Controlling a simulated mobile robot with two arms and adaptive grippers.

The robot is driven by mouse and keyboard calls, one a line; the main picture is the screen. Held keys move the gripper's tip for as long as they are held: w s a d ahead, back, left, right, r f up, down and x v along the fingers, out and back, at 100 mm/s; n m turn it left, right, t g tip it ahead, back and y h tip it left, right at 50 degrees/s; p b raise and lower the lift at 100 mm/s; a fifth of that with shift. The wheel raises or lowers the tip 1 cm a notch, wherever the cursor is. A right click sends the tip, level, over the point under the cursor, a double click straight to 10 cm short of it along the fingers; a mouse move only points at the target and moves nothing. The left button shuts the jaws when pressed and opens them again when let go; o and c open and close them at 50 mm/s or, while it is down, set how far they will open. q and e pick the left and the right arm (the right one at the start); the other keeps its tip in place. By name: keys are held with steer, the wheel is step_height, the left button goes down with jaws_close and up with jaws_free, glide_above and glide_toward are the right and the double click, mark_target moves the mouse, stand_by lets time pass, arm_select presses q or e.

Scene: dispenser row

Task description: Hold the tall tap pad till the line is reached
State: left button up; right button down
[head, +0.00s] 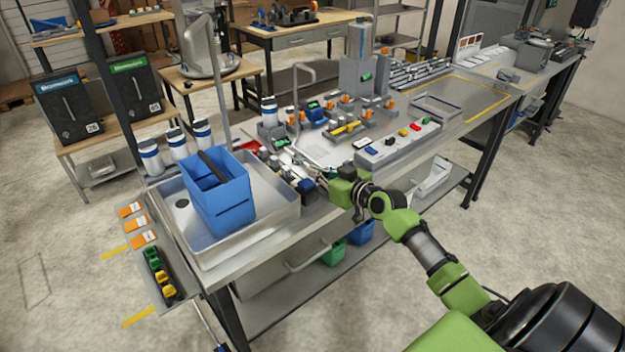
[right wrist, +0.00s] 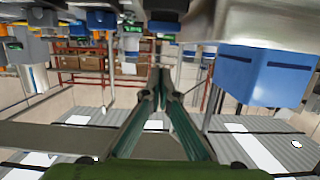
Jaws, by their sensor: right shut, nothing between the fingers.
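A blue open-topped container (head: 222,205) stands in the steel sink (head: 265,222); a dark bar lies across its top. A tall thin tap pipe (head: 217,85) rises behind the container. A lower bent pipe (head: 313,100) stands farther right. Small dark and coloured blocks (head: 283,170) line the sink's right side; I cannot tell which is the tall tap's pad. My right gripper (head: 311,169) is shut and empty, close to these blocks; contact cannot be told. In the right wrist view its fingertips (right wrist: 158,72) are together, and the blue container (right wrist: 265,75) shows upside down at right.
A row of grey stands with orange and blue parts (head: 345,110) sits behind my gripper. A grey tray with coloured buttons (head: 398,143) lies to its right. White bottles with blue bands (head: 150,156) stand left of the sink. A side shelf holds green and yellow pieces (head: 158,270).

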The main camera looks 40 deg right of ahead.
mark_target(307, 184)
steer(key=shift+w, duration=0.75)
step_height(307, 184, down, 3)
steer(key=shift+f, duration=0.1)
steer(key=shift+s+f, duration=0.1)
steer(key=shift+f, duration=0.5)
